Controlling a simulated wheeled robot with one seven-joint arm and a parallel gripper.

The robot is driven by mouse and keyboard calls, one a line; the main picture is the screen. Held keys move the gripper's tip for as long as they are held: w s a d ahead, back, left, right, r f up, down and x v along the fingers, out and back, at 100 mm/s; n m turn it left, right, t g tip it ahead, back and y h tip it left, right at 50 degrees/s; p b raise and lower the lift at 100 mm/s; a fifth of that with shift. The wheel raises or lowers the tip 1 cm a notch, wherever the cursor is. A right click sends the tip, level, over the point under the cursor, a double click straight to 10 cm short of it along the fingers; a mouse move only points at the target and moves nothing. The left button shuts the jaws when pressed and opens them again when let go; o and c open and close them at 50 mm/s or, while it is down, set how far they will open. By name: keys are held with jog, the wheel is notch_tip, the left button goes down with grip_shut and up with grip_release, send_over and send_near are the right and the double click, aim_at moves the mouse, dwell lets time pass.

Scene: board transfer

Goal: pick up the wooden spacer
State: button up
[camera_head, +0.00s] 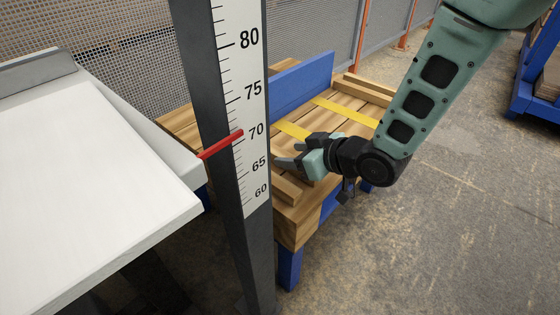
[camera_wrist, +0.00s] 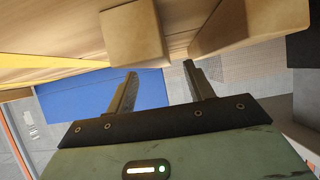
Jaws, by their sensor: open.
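My gripper (camera_head: 288,155) is open, low over the near part of the slatted wooden surface, its fingers pointing left in the head view. In the wrist view my gripper (camera_wrist: 160,70) has nothing between its two dark fingers. A pale wooden block (camera_wrist: 132,36), which looks like the spacer, is just beyond the left fingertip there, apparently apart from it. A second wooden piece (camera_wrist: 222,25) is beyond the right finger. In the head view a wooden piece (camera_head: 287,190) lies at the near left edge of the slats; I cannot tell whether it is the same block.
The slatted wooden top (camera_head: 347,101) has yellow strips and a blue board (camera_head: 303,82) along its back. A dark post with a height scale (camera_head: 247,100) and red pointer (camera_head: 222,145) stands in front. A white table (camera_head: 90,170) is at left.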

aim_at(282, 153)
jog(key=b+x, duration=0.1)
jog(key=x, duration=0.2)
jog(key=shift+w+a+f, duration=0.15)
jog(key=shift+w, duration=0.05)
jog(key=c, duration=1.1)
